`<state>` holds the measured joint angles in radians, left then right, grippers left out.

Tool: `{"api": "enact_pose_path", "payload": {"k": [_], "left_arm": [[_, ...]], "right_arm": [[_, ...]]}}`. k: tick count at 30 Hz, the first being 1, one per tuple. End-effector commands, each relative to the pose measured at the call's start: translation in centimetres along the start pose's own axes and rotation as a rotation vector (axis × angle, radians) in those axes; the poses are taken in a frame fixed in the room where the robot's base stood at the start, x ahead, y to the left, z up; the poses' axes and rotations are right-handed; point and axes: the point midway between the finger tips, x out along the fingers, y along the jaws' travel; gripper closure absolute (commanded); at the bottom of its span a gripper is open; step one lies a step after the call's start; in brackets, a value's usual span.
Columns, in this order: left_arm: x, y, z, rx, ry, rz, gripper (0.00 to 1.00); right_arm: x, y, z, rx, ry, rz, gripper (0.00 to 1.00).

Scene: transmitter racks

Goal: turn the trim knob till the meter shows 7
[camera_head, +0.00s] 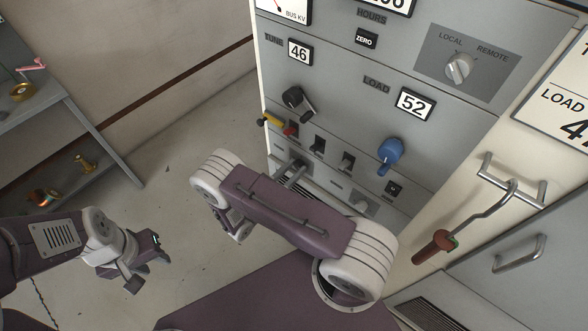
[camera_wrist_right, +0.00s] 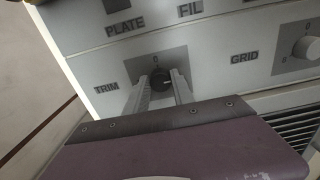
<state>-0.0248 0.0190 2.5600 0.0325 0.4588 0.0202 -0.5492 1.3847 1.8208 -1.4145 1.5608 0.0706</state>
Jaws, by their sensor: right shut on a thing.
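The trim knob (camera_wrist_right: 160,82) is a small dark round knob with a light mark, on a grey plate beside the TRIM label in the right wrist view. My right gripper (camera_wrist_right: 163,88) has a finger on each side of the knob and is shut on it. In the head view my right arm covers most of the knob. A BUS KV meter (camera_head: 287,9) with a needle is cut off by the top edge; no meter labelled for trim is readable. My left gripper (camera_head: 146,262) hangs over the floor at the lower left, empty, its fingers looking apart.
Near the right gripper are toggle switches (camera_head: 346,161), a black crank (camera_head: 297,100) and a blue knob (camera_head: 390,152). A red-handled lever (camera_head: 434,246) sticks out at right. A grey shelf (camera_head: 78,130) stands at far left. Open floor lies between shelf and rack.

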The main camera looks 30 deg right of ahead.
Motion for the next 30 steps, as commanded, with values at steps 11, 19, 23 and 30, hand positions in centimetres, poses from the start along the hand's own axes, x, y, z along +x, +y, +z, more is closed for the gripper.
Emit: {"api": "enact_pose_path", "payload": {"k": [11,19,23,30], "left_arm": [[0.13,0.00,0.02,0.000,0.000,0.000,0.64],[0.14,0.00,0.01,0.000,0.000,0.000,0.64],[0.15,0.00,0.02,0.000,0.000,0.000,0.64],[0.14,0.00,0.02,0.000,0.000,0.000,0.64]], "right_arm": [[0.00,0.07,-0.01,-0.205,0.000,0.000,1.00],[0.00,0.09,0.00,-0.262,0.000,0.000,1.00],[0.00,0.10,0.00,-0.267,0.000,0.000,1.00],[-0.01,0.10,0.00,-0.266,0.000,0.000,1.00]]}}
